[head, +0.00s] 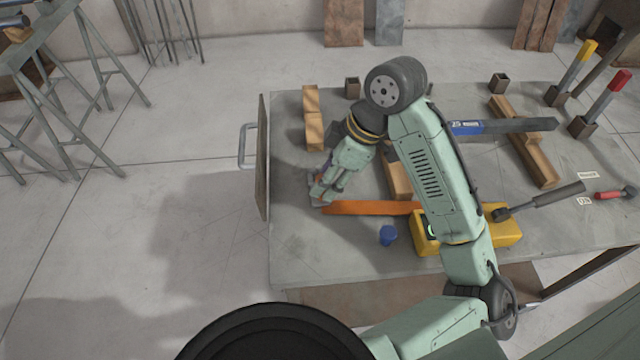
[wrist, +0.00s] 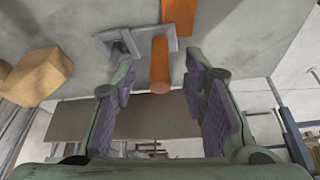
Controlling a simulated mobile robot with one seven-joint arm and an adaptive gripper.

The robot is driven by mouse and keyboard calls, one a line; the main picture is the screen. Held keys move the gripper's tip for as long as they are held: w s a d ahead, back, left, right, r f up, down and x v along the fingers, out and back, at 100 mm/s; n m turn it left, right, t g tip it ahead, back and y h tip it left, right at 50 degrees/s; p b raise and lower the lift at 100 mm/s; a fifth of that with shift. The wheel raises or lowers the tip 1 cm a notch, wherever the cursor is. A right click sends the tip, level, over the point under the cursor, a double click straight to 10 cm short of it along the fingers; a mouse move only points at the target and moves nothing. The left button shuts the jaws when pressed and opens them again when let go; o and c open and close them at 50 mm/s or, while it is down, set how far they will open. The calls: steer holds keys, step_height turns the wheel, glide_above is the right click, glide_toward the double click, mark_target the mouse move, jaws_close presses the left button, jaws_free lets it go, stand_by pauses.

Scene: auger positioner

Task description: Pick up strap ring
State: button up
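An orange strap (head: 372,208) lies along the table top (head: 345,262), from near my gripper to a yellow block. In the wrist view, a grey metal piece (wrist: 125,42), which looks like the strap ring, lies beside an orange rounded piece (wrist: 160,68). A flat orange piece (wrist: 197,12) is further off at the top. My gripper (wrist: 162,75) is open, its purple-padded fingers spread on either side of the orange piece. Nothing is held. In the head view my gripper (head: 320,196) is low over the table's left part and hides most of the ring; contact cannot be told.
A blue cap (head: 388,235) stands in front of the strap. The yellow block (head: 508,226) is to the right. Wooden blocks (head: 312,130) stand behind my gripper, and a board with a handle (head: 262,160) edges the table at left. The front left table top is clear.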

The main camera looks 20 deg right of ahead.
mark_target(315, 202)
steer(key=shift+x, duration=1.65)
steer(key=shift+c, duration=0.2)
jaws_close()
